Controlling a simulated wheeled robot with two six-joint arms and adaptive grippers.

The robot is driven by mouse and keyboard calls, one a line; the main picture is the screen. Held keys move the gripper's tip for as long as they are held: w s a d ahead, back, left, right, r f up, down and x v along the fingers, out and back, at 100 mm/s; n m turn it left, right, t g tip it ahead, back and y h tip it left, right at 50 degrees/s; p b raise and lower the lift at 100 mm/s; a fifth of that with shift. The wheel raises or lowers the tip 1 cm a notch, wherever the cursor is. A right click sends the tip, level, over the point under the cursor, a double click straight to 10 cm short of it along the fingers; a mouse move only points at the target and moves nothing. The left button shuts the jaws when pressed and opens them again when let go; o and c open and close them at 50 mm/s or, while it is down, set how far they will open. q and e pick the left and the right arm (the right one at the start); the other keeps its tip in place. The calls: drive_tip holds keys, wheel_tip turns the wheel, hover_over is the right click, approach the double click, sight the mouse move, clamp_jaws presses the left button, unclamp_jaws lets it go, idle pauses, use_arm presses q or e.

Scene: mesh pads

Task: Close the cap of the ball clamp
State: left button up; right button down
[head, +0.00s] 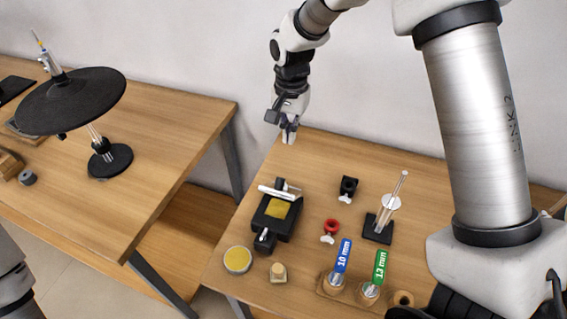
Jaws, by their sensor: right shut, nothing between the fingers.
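My right gripper (289,134) is shut and empty, pointing down above the back left edge of the right table. It is apart from everything on the table. I cannot tell for sure which item is the ball clamp. A black fixture (287,228) with a yellow square on top and pale rods lies on the table below and in front of the gripper. A black clamp (348,186) and a red clamp (331,226), each with a white wing part, stand to its right. Whether any cap is open is too small to tell. My left gripper is outside the view.
A stand (377,230) with a white disc and rod is at right. A yellow-topped tin (238,260), a small pale block (278,272), and blue (343,256) and green (380,266) labelled tools line the front. The left table holds a black round pad (72,100).

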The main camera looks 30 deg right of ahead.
sight(282, 186)
drive_tip(key=a+f+p, duration=0.1)
drive_tip(key=f, duration=0.2)
drive_tip(key=s+f+p, duration=0.1)
drive_tip(key=f, duration=0.2)
drive_tip(key=a+f+p, duration=0.1)
drive_tip(key=f, duration=0.1)
drive_tip(key=shift+s+a+f, duration=0.35)
drive_tip(key=shift+s+f, duration=0.05)
drive_tip(key=shift+w+a+f, duration=0.1)
